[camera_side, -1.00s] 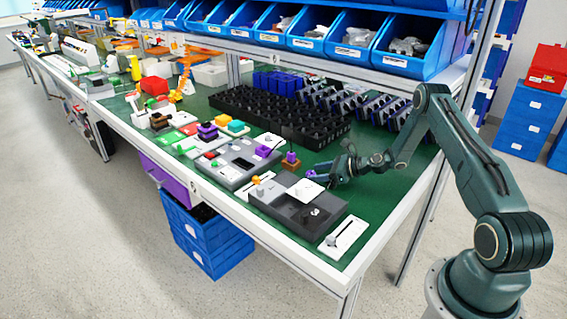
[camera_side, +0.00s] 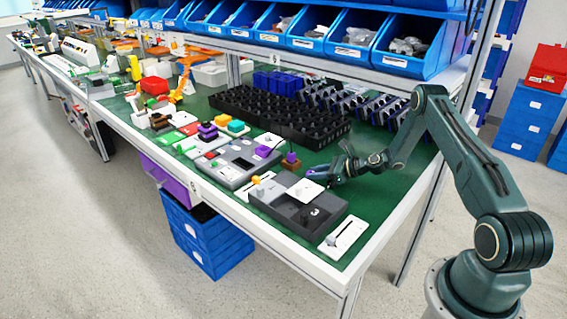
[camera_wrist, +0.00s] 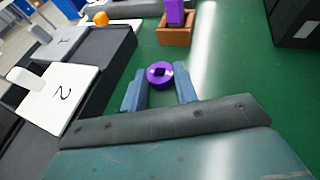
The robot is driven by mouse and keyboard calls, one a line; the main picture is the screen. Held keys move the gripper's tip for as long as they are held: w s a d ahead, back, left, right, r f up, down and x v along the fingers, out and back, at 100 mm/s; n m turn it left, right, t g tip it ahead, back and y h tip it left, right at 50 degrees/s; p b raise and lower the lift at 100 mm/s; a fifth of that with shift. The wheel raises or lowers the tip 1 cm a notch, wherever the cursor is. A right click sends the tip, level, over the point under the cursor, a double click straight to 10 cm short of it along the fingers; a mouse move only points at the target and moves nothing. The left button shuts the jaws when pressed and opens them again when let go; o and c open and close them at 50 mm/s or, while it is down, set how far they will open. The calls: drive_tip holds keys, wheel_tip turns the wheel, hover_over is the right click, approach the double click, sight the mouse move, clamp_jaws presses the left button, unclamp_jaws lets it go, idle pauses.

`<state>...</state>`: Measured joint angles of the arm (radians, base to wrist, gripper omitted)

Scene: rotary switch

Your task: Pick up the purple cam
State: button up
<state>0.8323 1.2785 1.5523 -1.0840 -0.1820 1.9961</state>
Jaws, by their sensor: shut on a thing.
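The purple cam (camera_wrist: 160,74) is a round disc with a dark square hole, seen between the fingertips in the wrist view. My gripper (camera_wrist: 160,90) has one finger on each side of it and is shut on it. In the side view my gripper (camera_side: 328,174) is low over the green table, right of the white plate, with a bit of purple at its tip. Whether the cam touches the table cannot be told.
A brown holder (camera_wrist: 175,37) with a purple block (camera_wrist: 175,12) stands just beyond the cam. A dark grey box (camera_side: 298,208) with a white plate marked 2 (camera_wrist: 58,95) is on the left. A black tray (camera_side: 280,117) lies behind.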

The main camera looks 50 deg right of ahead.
drive_tip(key=shift+r, duration=0.1)
wheel_tip(320, 180, up, 10)
idle(0.9)
idle(0.4)
drive_tip(key=s+a+r, duration=0.2)
drive_tip(key=a+r, duration=0.2)
drive_tip(key=a, duration=0.4)
drive_tip(key=s+a+r, duration=0.2)
drive_tip(key=a+r, duration=0.3)
drive_tip(key=a, duration=0.3)
drive_tip(key=s+a+r+m+h, duration=0.1)
drive_tip(key=a+r, duration=0.3)
drive_tip(key=a, duration=0.4)
drive_tip(key=shift+s+a+r, duration=0.15)
drive_tip(key=shift+s+r, duration=0.05)
drive_tip(key=shift+s, duration=0.45)
